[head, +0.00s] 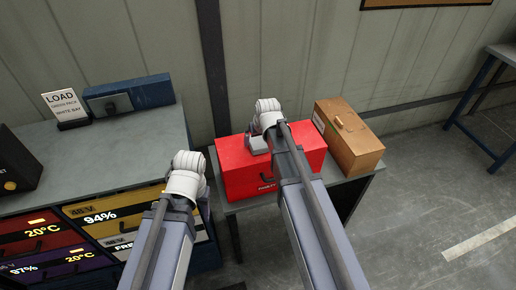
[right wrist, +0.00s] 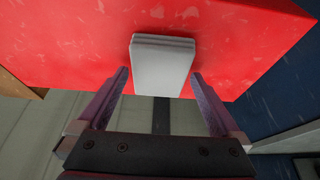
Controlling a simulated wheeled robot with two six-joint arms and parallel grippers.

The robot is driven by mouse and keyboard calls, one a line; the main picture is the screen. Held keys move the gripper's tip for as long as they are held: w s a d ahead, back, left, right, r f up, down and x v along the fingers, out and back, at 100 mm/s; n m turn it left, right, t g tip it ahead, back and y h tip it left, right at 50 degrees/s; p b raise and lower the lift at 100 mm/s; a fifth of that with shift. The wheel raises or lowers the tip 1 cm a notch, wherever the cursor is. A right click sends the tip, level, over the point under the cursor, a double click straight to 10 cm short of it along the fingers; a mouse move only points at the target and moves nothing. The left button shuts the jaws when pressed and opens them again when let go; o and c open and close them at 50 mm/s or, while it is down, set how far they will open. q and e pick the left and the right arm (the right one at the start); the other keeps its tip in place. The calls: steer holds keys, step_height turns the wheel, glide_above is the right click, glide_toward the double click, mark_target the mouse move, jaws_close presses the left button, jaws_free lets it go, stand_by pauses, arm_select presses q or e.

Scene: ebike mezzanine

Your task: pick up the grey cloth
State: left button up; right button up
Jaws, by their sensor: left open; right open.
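The grey cloth (right wrist: 163,62) is a light grey, folded, flat block lying on top of the red box (right wrist: 245,45), close to one edge in the right wrist view. In the head view the cloth (head: 257,146) shows beside my right wrist on the red box (head: 240,180). My right gripper (right wrist: 160,76) is open, with one finger on each side of the cloth's near end; I see a gap on both sides. My left gripper (head: 187,172) is at the left, over the gap between bench and small table; its fingers are mostly hidden.
A wooden box (head: 350,135) stands right of the red box on the small grey table (head: 358,190). A grey bench (head: 110,165) at left holds a blue case (head: 150,92), a sign (head: 65,107) and a black box (head: 14,165). The floor at right is clear.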

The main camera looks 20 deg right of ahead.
mark_target(258, 142)
steer(key=shift+f, duration=0.1)
steer(key=shift+f, duration=0.25)
stand_by(0.5)
steer(key=shift+c, duration=0.2)
steer(key=c, duration=1.2)
steer(key=shift+c, duration=0.2)
steer(key=shift+r, duration=0.15)
step_height(258, 142, up, 10)
steer(key=p, duration=1)
steer(key=shift+r, duration=0.15)
